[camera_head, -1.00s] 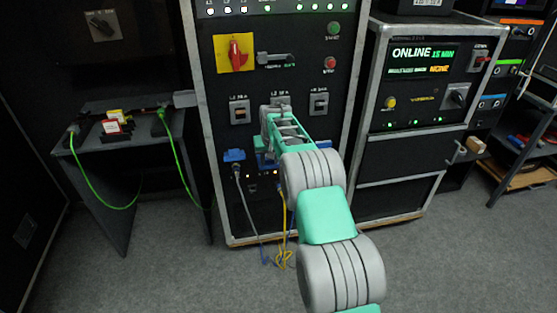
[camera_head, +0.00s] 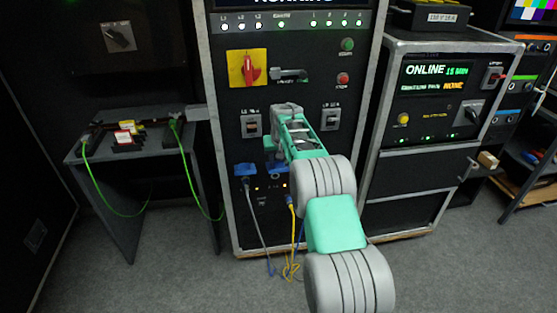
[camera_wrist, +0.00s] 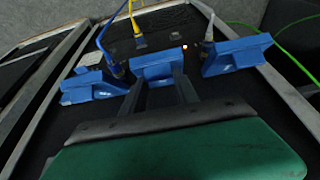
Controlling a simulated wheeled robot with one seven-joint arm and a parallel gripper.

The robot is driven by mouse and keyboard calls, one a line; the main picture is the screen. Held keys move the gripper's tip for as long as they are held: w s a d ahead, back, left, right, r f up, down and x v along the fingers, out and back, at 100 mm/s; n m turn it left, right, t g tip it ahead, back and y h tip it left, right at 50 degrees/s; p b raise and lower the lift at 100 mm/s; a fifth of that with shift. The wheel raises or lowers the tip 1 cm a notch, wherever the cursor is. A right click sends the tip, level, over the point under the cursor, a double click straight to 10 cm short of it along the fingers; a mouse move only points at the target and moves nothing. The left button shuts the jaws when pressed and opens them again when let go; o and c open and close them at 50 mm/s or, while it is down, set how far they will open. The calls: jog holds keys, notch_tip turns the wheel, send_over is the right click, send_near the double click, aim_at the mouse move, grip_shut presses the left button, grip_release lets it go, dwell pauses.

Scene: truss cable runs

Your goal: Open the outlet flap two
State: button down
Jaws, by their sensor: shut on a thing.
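Three blue outlet flaps sit in a row low on the black cabinet's front. In the wrist view the middle blue flap (camera_wrist: 158,64) is between the two dark fingers of my gripper (camera_wrist: 163,82), which is shut on it. A yellow cable runs by the middle flap. The left blue flap (camera_wrist: 90,84) has a blue cable beside it, and the right blue flap (camera_wrist: 237,54) has a grey cable. In the head view one blue flap (camera_head: 245,170) shows left of my arm; my fingertips and most of the middle flap are hidden. How far the middle flap is open I cannot tell.
Above the outlets are breakers (camera_head: 251,125), a red rotary switch (camera_head: 250,68) on a yellow plate and a lever handle (camera_head: 290,76). Cables hang to the floor. A small table (camera_head: 90,150) with green cables stands left, and an online-display cabinet (camera_head: 425,120) right.

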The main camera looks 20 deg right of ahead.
jog(key=shift+w+r, duration=0.1)
jog(key=shift+w, duration=0.05)
jog(key=c, duration=1.4)
grip_release()
jog(key=o, duration=0.3)
jog(key=shift+a+f, duration=0.1)
jog(key=shift+f, duration=0.1)
jog(key=shift+o, duration=0.9)
jog(key=v, duration=0.7)
jog(key=shift+r, duration=0.35)
